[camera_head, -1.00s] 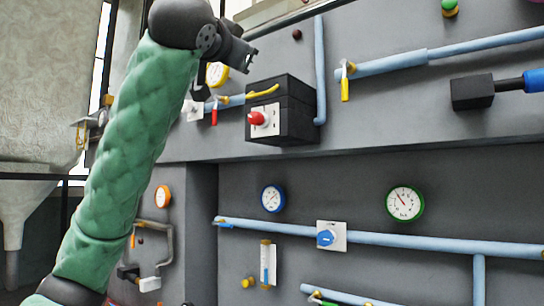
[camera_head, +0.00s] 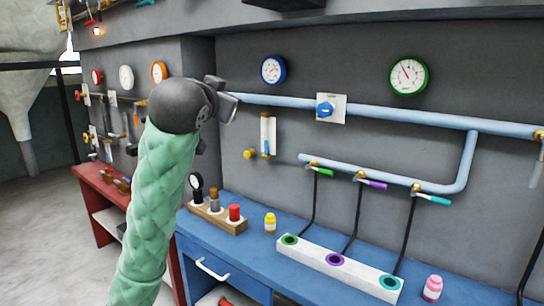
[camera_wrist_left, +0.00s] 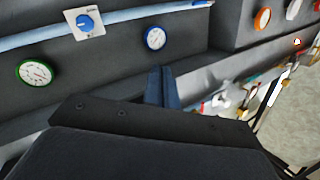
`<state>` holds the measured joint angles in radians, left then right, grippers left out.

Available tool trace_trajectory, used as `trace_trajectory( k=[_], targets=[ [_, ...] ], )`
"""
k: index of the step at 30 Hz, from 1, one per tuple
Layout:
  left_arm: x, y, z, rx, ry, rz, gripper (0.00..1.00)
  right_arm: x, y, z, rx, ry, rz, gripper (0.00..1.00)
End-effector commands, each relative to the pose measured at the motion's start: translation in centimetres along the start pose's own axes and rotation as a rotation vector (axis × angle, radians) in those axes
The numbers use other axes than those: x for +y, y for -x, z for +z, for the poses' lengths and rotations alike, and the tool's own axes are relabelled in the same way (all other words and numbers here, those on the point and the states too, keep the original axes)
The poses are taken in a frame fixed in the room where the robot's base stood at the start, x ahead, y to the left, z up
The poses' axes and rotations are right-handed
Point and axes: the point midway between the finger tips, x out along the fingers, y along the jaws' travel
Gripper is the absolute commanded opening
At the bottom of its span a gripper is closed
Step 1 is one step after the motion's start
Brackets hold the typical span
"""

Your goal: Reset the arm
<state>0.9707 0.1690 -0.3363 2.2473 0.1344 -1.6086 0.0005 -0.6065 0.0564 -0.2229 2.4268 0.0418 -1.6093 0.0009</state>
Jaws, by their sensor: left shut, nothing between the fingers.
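My left arm, in a green padded sleeve, rises from the lower left in the head view. Its gripper (camera_head: 227,104) is up in front of the grey wall, just left of the light-blue pipe (camera_head: 400,116). In the left wrist view the gripper's fingers (camera_wrist_left: 162,88) are together with nothing between them. They point toward the wall, below the blue-rimmed gauge (camera_wrist_left: 155,38). The gauge also shows in the head view (camera_head: 272,70). My right gripper is in neither view.
A blue bench (camera_head: 240,250) stands below the wall. It bears a white block (camera_head: 300,251) with several ringed holes, a wooden rack (camera_head: 226,222), a yellow bottle (camera_head: 270,223) and a pink bottle (camera_head: 432,289). A red bench (camera_head: 92,184) stands at left. Floor at far left is clear.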

Motion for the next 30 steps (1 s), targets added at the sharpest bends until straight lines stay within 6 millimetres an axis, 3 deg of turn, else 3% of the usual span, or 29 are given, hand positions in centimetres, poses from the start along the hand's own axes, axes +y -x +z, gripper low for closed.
trace_trajectory(
  k=[3,14,23,30],
  targets=[
    [1.2,-0.3,4.6,-0.052,0.027,0.011,0.00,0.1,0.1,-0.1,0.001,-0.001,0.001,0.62],
    [5.0,0.4,17.4,-0.208,0.102,0.041,0.00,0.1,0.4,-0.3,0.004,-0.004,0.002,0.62],
    [8.6,2.6,27.7,-0.351,0.161,0.077,0.00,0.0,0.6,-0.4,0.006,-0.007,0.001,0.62],
    [11.8,5.5,35.7,-0.477,0.206,0.113,0.00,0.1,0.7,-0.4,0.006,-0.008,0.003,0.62]
  ],
)
